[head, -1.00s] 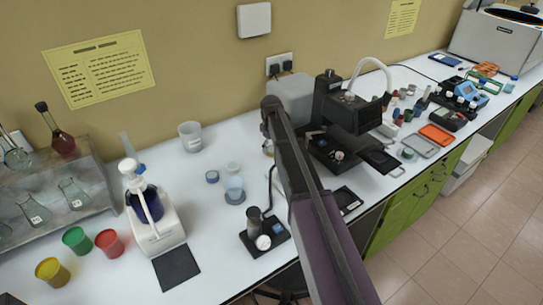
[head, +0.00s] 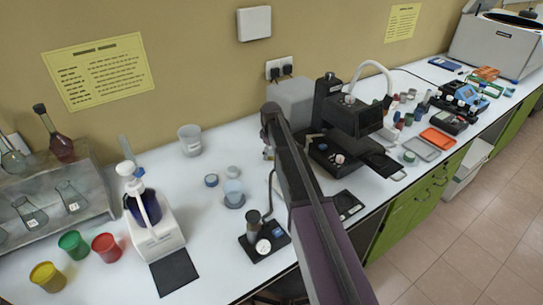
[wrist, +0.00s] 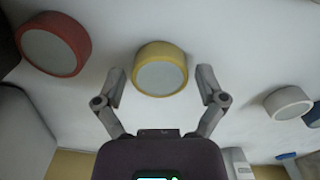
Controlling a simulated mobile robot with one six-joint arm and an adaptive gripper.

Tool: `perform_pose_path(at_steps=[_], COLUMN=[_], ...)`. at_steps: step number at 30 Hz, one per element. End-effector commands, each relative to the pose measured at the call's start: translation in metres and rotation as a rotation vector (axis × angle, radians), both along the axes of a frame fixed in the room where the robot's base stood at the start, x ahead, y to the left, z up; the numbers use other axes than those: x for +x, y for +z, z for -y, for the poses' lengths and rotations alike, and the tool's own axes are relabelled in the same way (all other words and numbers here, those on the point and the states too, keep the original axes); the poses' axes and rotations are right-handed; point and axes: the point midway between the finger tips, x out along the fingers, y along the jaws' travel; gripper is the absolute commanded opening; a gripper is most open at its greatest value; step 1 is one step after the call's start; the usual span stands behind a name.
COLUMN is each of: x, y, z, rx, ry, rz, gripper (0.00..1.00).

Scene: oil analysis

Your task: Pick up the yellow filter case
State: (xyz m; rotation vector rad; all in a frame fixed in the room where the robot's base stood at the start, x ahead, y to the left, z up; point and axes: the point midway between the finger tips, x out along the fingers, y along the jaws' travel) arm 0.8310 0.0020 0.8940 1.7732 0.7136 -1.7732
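The yellow filter case (wrist: 161,69) is a short round case with a yellow rim and a grey face. It rests on the white bench top in the upper middle of the wrist view. My gripper (wrist: 161,82) is open, its two fingers spread to either side of the case's near part. The case lies between and just beyond the fingertips, and I see no contact. In the head view I cannot make out this case, and my arm covers part of the bench.
A red case (wrist: 54,44) lies left of the yellow one in the wrist view. A white case (wrist: 288,102) and a blue case (wrist: 314,116) are on the right. In the head view, a microscope (head: 345,125) and a pump bottle device (head: 150,215) stand on the bench.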

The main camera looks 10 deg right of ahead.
Motion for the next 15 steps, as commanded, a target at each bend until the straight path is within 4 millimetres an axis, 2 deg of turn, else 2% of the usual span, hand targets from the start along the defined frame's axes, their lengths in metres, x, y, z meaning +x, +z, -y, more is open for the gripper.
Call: perform_pose_path(at_steps=[1, 3, 4, 15], x=[0.0, 0.0, 0.0, 0.0], y=[0.0, 0.0, 0.0, 0.0003], z=[0.0, 0.0001, 0.0001, 0.0003], rx=[0.0, 0.0, 0.0, 0.0], ry=[0.0, 0.0, 0.0, 0.0], rz=[0.0, 0.0, 0.0, 0.0], gripper=[0.58, 0.38, 0.34, 0.34])
